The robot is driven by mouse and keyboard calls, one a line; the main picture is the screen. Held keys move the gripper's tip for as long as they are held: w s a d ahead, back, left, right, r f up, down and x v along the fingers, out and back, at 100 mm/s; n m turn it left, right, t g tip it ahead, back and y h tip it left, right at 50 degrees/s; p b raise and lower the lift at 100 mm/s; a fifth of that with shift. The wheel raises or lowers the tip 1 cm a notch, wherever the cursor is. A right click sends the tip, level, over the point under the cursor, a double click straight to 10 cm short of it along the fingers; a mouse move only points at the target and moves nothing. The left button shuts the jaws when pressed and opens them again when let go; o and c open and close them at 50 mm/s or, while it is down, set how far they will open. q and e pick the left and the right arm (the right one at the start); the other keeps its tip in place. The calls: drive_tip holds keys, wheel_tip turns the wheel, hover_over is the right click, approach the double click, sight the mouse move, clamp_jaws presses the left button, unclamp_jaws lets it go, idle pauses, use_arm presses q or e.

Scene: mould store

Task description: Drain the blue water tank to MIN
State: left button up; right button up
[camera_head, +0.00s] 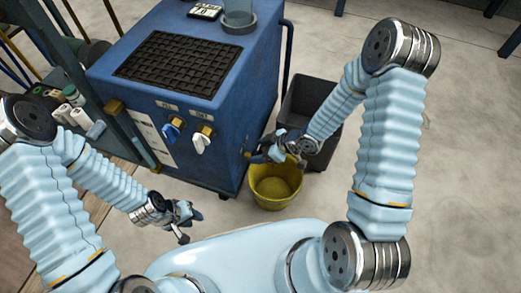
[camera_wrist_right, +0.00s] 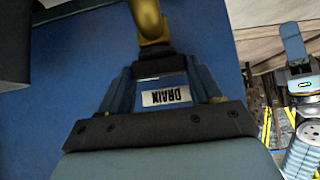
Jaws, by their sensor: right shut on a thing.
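The blue tank (camera_head: 215,125) stands in the middle of the head view, with a black grid on top. Blue (camera_head: 171,132) and white (camera_head: 201,143) valve handles are on its front. My right gripper (camera_head: 268,152) is at the tank's side. In the wrist view it is shut on the dark part of the drain valve (camera_wrist_right: 158,66), below a brass spout (camera_wrist_right: 150,18). An upside-down DRAIN label (camera_wrist_right: 167,97) shows between the fingers. My left gripper (camera_head: 183,220) hangs in front of the tank, away from it; its jaw opening is unclear. No MIN mark or water level is readable.
A yellow bucket (camera_head: 275,189) stands on the floor below my right gripper. A dark bin (camera_head: 315,105) is behind it. Bottles (camera_head: 72,97) stand at left.

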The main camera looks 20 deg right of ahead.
drive_tip(key=shift+s+a+f+m+t+h+b, duration=0.15)
drive_tip(key=shift+m+t+h+b, duration=0.7)
drive_tip(key=shift+b, duration=1.55)
drive_tip(key=shift+s+a+f+m+t+h+b, duration=0.1)
drive_tip(key=shift+m+t+h+b, duration=0.25)
drive_tip(key=shift+m+b, duration=1.55)
drive_tip(key=shift+r+t+h+b, duration=0.1)
drive_tip(key=shift+t+h+b, duration=0.25)
drive_tip(key=shift+b, duration=0.7)
drive_tip(key=shift+r+m+h, duration=0.15)
drive_tip(key=shift+m+h, duration=0.2)
drive_tip(key=shift+m, duration=0.2)
drive_tip(key=shift+b, duration=0.3)
drive_tip(key=o, duration=1.1)
drive_tip(key=shift+c, duration=0.2)
